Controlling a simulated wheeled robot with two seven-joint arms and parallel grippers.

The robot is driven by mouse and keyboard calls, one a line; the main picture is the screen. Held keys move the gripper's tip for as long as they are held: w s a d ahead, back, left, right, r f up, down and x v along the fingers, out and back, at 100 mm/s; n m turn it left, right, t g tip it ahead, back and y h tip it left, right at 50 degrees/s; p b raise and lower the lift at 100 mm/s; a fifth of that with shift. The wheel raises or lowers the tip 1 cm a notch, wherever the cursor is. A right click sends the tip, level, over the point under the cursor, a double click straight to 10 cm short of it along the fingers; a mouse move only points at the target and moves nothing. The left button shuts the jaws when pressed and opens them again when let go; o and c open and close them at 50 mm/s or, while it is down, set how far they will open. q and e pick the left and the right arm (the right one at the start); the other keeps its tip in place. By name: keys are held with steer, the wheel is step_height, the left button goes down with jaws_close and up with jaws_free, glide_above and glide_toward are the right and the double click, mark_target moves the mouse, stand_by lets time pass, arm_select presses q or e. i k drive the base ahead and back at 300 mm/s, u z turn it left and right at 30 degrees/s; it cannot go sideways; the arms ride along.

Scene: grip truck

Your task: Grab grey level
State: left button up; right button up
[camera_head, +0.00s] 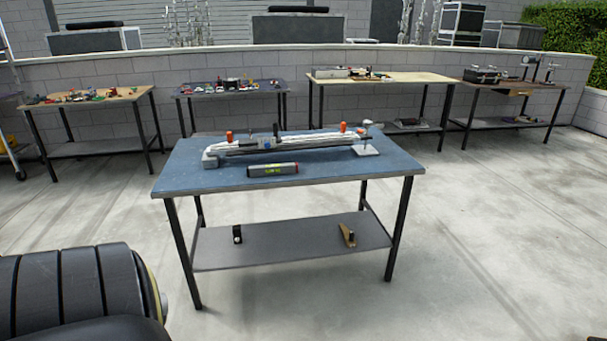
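A blue-topped table (185,176) stands in front of me. A short dark grey bar with a yellow-green marking (273,170) lies near the middle of its front half; it may be the grey level, but I cannot tell for certain. Behind it, a long light-grey device with orange knobs (290,142) stretches across the tabletop, apart from the bar. Neither of my grippers is in view. A large black ribbed part, which looks like my own arm, fills the lower left corner, away from the table.
The table's lower shelf (290,243) holds a small black item (237,234) and a brown-yellow item (347,235). Several other tables with tools stand along the block wall (230,70). Concrete floor (500,250) is clear to the right and in front.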

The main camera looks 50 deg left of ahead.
mark_target(292, 168)
steer(key=u, duration=0.25)
steer(key=i, duration=1.7)
steer(key=u, duration=1.4)
steer(key=i, duration=1.15)
steer(key=u, duration=1.2)
